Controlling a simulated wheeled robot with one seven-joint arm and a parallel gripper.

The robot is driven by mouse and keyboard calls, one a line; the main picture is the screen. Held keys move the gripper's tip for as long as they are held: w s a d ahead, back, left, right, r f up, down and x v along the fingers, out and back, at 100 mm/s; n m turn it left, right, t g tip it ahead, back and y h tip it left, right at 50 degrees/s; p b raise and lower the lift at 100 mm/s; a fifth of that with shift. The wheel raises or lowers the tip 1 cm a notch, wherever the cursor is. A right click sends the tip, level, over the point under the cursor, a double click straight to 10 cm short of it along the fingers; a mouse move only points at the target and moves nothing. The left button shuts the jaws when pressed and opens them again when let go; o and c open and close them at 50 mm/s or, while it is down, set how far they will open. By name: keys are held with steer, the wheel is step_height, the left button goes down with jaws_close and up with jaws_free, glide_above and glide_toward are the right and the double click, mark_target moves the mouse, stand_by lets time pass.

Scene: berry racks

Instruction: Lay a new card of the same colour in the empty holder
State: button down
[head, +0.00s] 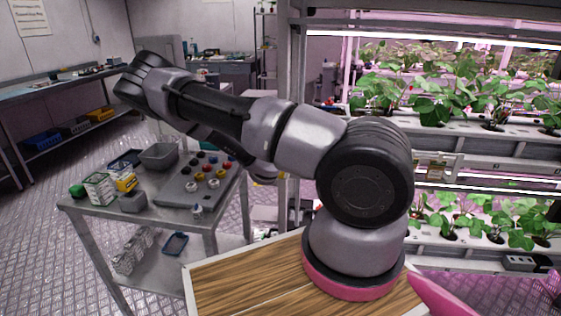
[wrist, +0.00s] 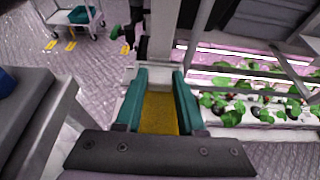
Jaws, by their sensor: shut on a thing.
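In the wrist view my gripper (wrist: 157,77) has teal fingers shut on a flat yellow card (wrist: 159,114), which lies between them. In the head view my own arm hides most of the gripper, and I cannot make out its fingers there. A small framed holder (head: 434,167) is on the front of the plant rack at right, behind my arm. It is too small to tell whether it is empty or what colour any card in it is. The gripper is apart from the rack in the wrist view.
The plant rack (head: 440,142) has rows of leafy plants (head: 440,90) on lit shelves. A metal cart (head: 150,214) at left carries a grey tray (head: 202,183) of several coloured knobs, a grey bin (head: 159,156) and small boxes (head: 100,188). Open floor (head: 40,235) lies left of the cart.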

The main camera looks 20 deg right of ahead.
steer(key=w+d, duration=0.2)
steer(key=w, duration=0.1)
steer(key=w+d, duration=0.1)
steer(key=w, duration=0.1)
steer(key=shift+w+d, duration=0.1)
steer(key=shift+d, duration=0.2)
steer(key=f, duration=0.2)
steer(key=shift+w+d+f, duration=0.25)
steer(key=shift+w+f, duration=0.05)
steer(key=shift+f, duration=0.45)
steer(key=c, duration=0.5)
jaws_free()
